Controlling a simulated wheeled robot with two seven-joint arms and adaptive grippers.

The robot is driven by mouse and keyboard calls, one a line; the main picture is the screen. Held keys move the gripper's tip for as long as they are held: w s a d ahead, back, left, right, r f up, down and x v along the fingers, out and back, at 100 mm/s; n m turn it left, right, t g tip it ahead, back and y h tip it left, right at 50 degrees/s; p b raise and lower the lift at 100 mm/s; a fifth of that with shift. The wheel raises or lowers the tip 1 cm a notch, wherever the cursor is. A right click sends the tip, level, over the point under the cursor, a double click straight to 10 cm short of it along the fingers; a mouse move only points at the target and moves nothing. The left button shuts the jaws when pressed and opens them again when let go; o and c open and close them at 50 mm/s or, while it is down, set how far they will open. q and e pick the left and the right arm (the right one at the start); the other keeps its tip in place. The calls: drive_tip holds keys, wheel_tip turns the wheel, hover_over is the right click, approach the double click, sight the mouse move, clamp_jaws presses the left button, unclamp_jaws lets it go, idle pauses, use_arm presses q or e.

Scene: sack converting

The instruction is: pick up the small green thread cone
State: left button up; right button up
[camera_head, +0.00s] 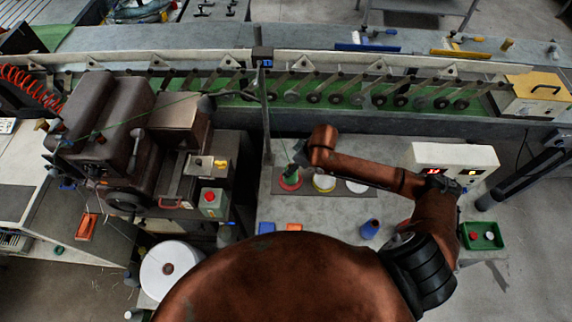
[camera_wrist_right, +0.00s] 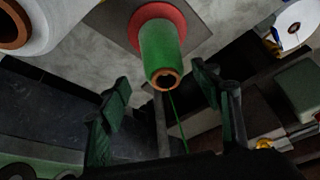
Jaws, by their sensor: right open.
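The small green thread cone (camera_head: 290,177) stands on a dark mat on the grey table, with a red ring at its base. In the right wrist view the green cone (camera_wrist_right: 160,50) points its brown-rimmed tip toward the camera. My right gripper (camera_head: 301,157) is over the cone in the head view. In the wrist view the right gripper (camera_wrist_right: 163,88) is open, its dark green fingers spread to the left and right of the cone tip. I see no contact. A green thread runs down from the tip. My left gripper is not in view.
A yellow-based cone (camera_head: 323,183) and a white cone (camera_head: 357,186) stand to the right on the same mat (camera_head: 304,191). A blue cone (camera_head: 370,229) stands nearer. A white control box (camera_head: 455,160) and green tray (camera_head: 482,235) are at right; machinery (camera_head: 110,125) is at left.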

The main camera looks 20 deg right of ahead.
drive_tip(key=x, duration=0.8)
drive_tip(key=shift+s+a, duration=0.25)
drive_tip(key=c, duration=1.4)
